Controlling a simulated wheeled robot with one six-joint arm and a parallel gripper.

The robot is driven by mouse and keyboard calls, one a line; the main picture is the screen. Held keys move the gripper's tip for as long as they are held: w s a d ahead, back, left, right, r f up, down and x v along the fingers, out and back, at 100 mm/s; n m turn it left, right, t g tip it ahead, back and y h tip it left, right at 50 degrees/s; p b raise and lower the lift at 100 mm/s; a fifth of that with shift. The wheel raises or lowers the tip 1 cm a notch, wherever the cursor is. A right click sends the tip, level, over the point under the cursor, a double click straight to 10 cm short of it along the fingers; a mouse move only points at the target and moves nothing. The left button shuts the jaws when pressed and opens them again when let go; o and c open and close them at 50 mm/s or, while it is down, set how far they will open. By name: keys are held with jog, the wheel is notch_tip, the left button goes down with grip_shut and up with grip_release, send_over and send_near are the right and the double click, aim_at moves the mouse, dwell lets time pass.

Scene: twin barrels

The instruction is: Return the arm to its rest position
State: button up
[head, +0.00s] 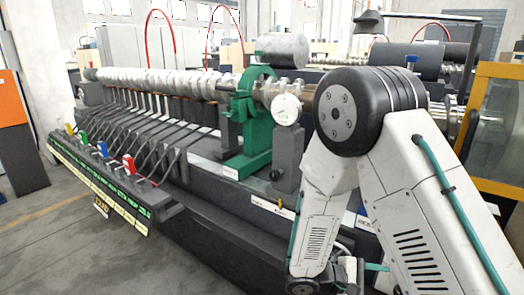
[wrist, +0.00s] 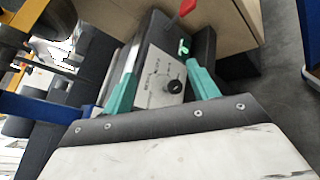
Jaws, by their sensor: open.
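My arm (head: 345,110) fills the right of the head view, bent at a black joint, with its forearm hanging down to the lower edge. My gripper is mostly cut off or hidden there; a bit of teal shows near the bottom. In the wrist view my gripper (wrist: 162,58) has its two teal fingers spread apart, with nothing held between them. A dark box with a light panel (wrist: 158,80) and a black knob (wrist: 173,86) shows beyond and between the fingers. I cannot tell whether they touch it.
A long machine with a silver barrel (head: 165,83) and a green stand (head: 252,125) lies beside my arm. A control rail (head: 105,180) with coloured blocks runs along its front. A yellow frame (head: 490,125) stands at right. The floor (head: 60,225) at lower left is clear.

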jog(key=s+a+r+m+y, duration=0.1)
jog(key=s+r+m+y, duration=0.4)
jog(key=r, duration=0.7)
jog(key=s+a+r+m+t+y, duration=0.1)
jog(key=s+r+m+y, duration=0.3)
jog(key=s+r+y, duration=0.6)
jog(key=shift+s+a+r+m+t+y, duration=0.35)
jog(key=shift+s+r, duration=0.95)
jog(key=shift+s, duration=0.85)
